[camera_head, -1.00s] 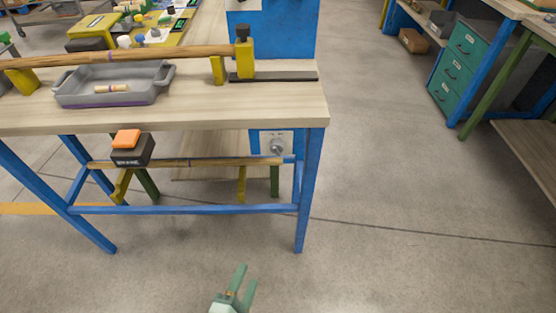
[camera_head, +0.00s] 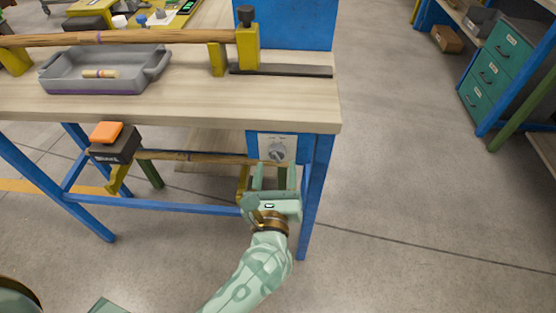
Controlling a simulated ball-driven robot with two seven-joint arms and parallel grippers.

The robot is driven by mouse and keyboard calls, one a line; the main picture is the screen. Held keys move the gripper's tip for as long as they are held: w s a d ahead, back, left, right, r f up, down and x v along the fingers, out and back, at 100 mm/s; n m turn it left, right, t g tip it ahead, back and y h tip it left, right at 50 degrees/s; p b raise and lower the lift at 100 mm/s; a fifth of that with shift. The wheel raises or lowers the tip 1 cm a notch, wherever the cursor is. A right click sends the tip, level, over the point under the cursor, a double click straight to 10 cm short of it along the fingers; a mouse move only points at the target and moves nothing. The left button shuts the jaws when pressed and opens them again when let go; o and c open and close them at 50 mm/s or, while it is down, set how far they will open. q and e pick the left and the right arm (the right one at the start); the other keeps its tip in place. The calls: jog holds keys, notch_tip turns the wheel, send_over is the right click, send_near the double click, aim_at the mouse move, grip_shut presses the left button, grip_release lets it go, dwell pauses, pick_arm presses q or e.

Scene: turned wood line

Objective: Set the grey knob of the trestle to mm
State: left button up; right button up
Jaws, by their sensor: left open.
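The grey knob (camera_head: 277,152) is a round dial on a pale plate (camera_head: 265,142), on the blue front of the trestle (camera_head: 320,170) just under the wooden top. The marks on the plate are too small to read, so I cannot tell which one the knob points at. My left gripper (camera_head: 274,172) is open, just below and in front of the knob, its fingers pointing up towards it. The fingers appear apart from the knob, with nothing between them. My right gripper is not in view.
Above, the wooden top (camera_head: 200,108) carries a grey tray (camera_head: 95,88) with a small wooden piece, and a long turned rod (camera_head: 150,38) on yellow supports. A black box with an orange top (camera_head: 107,133) hangs at left.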

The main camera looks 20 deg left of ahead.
aim_at(277, 161)
pick_arm(q)
jog(key=x, duration=0.3)
jog(key=shift+w+a, duration=0.1)
jog(key=shift+w, duration=0.1)
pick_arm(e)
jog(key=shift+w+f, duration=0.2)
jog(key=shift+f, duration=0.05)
pick_arm(q)
jog(key=shift+c, duration=0.6)
jog(key=c, duration=0.9)
jog(key=shift+o, duration=0.2)
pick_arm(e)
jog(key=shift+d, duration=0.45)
